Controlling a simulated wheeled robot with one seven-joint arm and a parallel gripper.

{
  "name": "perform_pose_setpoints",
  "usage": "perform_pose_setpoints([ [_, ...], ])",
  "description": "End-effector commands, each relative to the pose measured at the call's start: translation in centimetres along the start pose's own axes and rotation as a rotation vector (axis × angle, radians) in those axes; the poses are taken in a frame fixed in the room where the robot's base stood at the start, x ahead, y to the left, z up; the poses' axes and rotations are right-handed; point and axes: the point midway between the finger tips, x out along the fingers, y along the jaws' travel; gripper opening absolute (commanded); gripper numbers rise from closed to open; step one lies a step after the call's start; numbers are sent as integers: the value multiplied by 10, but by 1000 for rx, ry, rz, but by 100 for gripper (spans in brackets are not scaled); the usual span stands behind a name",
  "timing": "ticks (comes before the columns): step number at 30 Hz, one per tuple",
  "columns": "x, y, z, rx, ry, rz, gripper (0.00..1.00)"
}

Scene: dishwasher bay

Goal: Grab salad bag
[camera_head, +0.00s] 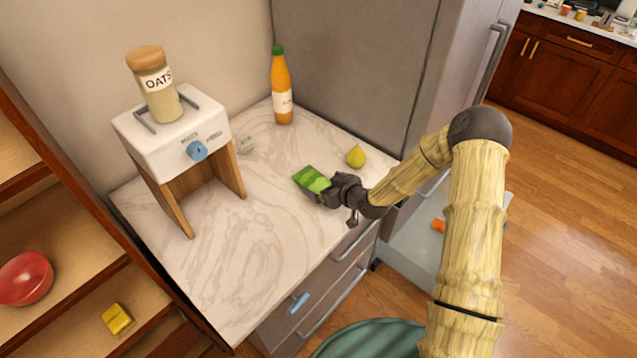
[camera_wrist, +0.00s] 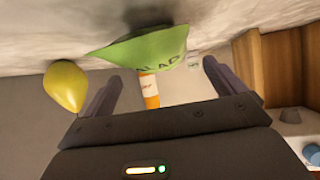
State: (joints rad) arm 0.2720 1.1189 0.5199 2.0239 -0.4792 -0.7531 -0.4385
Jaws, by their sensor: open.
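The green salad bag (camera_head: 311,179) lies on the marble counter near its right side. In the wrist view the salad bag (camera_wrist: 148,47) shows part of its lettering and sits just beyond and between the finger tips. My gripper (camera_head: 330,190) is low over the counter, right at the bag's near side. In the wrist view my gripper (camera_wrist: 160,85) has its two fingers spread wide apart, with nothing held between them. I cannot tell whether a finger touches the bag.
A yellow pear (camera_head: 356,157) is close beside my gripper. An orange bottle (camera_head: 282,88) stands at the back. A white appliance (camera_head: 172,140) with an oats jar (camera_head: 157,84) stands at left on wooden legs. An open drawer (camera_head: 425,250) is below right. The counter's front left is clear.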

Motion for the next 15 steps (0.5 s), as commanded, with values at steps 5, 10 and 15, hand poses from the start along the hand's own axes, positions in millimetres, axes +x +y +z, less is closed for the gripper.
perform_pose_setpoints([
  [5,18,0,-1,-1,1,0,96],
  [10,20,1,-1,-1,1,1,96],
  [15,20,1,0,-1,1,1,96],
])
